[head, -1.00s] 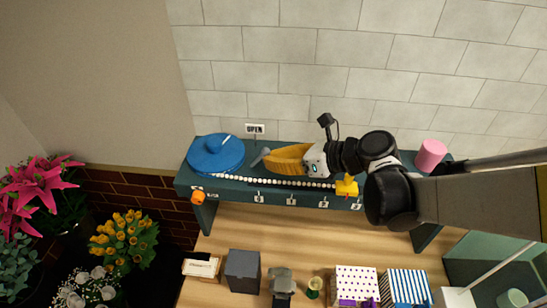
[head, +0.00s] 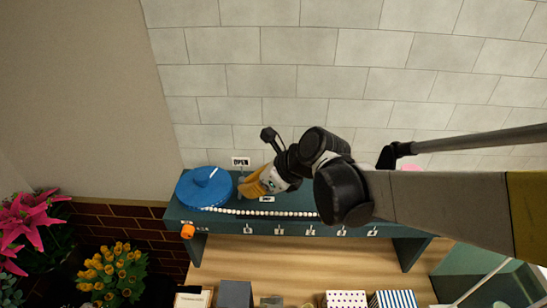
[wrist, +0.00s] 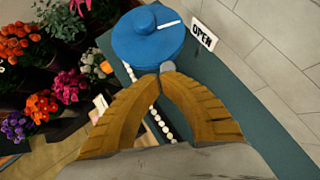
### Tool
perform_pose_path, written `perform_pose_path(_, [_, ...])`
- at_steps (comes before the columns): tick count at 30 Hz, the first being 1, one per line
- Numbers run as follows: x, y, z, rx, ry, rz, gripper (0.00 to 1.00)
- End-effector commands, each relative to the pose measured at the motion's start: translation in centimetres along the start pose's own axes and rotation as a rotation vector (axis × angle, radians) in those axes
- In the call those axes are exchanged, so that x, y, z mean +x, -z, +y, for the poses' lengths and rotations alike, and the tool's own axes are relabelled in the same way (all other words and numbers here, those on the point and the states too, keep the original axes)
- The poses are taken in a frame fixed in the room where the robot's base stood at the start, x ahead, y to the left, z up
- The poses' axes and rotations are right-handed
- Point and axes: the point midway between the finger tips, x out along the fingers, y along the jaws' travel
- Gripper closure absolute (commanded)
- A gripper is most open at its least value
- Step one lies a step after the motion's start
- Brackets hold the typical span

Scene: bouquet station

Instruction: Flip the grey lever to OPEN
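The grey lever (wrist: 167,66) shows only as a small grey piece just beyond my fingertips, near the blue round disc (wrist: 148,40). Most of it is hidden by my fingers, so its tilt cannot be told. The OPEN sign (wrist: 203,36) is right of the disc in the wrist view, and stands behind the shelf in the head view (head: 241,161). My gripper (wrist: 161,76) has its two ochre fingers curved together, tips meeting, at the lever. Contact cannot be told for certain. In the head view my gripper (head: 242,187) is low over the shelf, right of the disc (head: 204,187).
A row of white beads (head: 262,213) runs along the dark teal shelf (head: 215,221). An orange piece (head: 188,231) sits at its front left. A pink cylinder (head: 411,167) is mostly hidden by my arm. Boxes (head: 235,294) stand on the table below. Flowers are at left.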

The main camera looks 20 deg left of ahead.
Motion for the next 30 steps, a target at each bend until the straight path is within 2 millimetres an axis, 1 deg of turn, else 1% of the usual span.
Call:
perform_pose_path(7, [0.2, -0.4, 0.2, 0.000, 0.000, -0.001, 1.00])
perform_pose_path(15, [0.1, -0.4, 0.2, 0.000, 0.000, -0.002, 1.00])
perform_pose_path(26, [-0.9, -1.4, 0.2, 0.000, 0.000, -0.002, 1.00])
perform_pose_path(30, [-1.0, -1.5, 0.2, 0.000, 0.000, -0.002, 1.00])
